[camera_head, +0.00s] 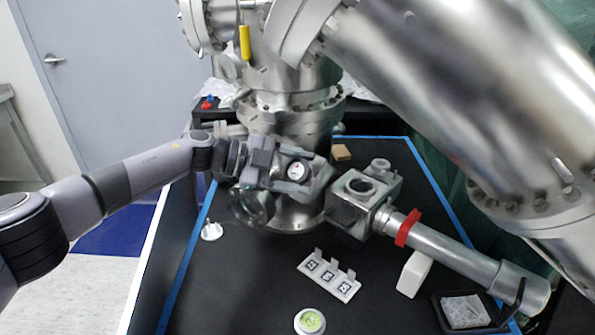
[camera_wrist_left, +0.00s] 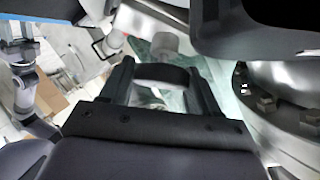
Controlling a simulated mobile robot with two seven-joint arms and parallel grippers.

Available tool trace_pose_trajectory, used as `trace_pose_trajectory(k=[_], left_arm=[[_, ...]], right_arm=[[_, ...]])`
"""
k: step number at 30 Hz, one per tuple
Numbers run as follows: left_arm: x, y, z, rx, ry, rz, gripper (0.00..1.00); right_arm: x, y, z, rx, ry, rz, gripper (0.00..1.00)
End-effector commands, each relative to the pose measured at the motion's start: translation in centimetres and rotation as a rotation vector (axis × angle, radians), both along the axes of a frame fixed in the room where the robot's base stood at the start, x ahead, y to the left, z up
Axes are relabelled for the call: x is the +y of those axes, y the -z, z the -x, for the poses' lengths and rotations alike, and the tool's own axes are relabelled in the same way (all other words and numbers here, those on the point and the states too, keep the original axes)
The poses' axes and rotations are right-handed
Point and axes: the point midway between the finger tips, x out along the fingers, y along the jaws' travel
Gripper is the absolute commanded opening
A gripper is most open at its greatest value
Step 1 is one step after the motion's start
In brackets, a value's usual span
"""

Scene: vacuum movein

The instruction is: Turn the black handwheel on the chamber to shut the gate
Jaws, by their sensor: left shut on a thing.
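My left gripper (camera_head: 312,178) reaches in from the left in the head view, in front of the steel chamber (camera_head: 290,118). In the left wrist view, its two dark fingers (camera_wrist_left: 162,78) stand on either side of a black curved piece (camera_wrist_left: 165,74), which looks like the rim of the handwheel. The gripper is shut on it. The rest of the wheel is hidden in the wrist view, and in the head view I cannot make out the wheel behind the gripper. Whether the gate is open or shut does not show. My right gripper is not in view.
A steel block with a port (camera_head: 345,212) and a long tube with a red band (camera_head: 408,228) lie right of the gripper. A large steel cylinder (camera_head: 450,80) hangs over the right side. A white marker holder (camera_head: 330,277) and round green-faced item (camera_head: 310,321) are on the black table.

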Motion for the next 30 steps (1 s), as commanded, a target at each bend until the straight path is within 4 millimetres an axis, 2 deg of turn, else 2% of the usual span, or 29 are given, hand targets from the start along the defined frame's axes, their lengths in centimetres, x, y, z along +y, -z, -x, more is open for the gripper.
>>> trace_pose_trajectory(k=[2,3,4,14,30], left_arm=[[-0.1,0.0,0.0,-0.002,0.001,0.001,0.31],[-0.1,0.0,0.0,-0.002,0.001,0.001,0.74],[-0.1,0.0,0.0,-0.002,0.001,0.001,0.82],[0.2,0.0,0.0,0.000,-0.001,0.001,0.82],[6.4,-1.9,0.6,-0.002,-0.001,0.001,0.82]], right_arm=[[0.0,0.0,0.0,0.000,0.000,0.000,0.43],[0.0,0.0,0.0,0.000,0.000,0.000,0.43],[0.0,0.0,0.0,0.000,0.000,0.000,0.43],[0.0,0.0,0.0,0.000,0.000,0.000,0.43],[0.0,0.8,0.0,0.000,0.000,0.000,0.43]])
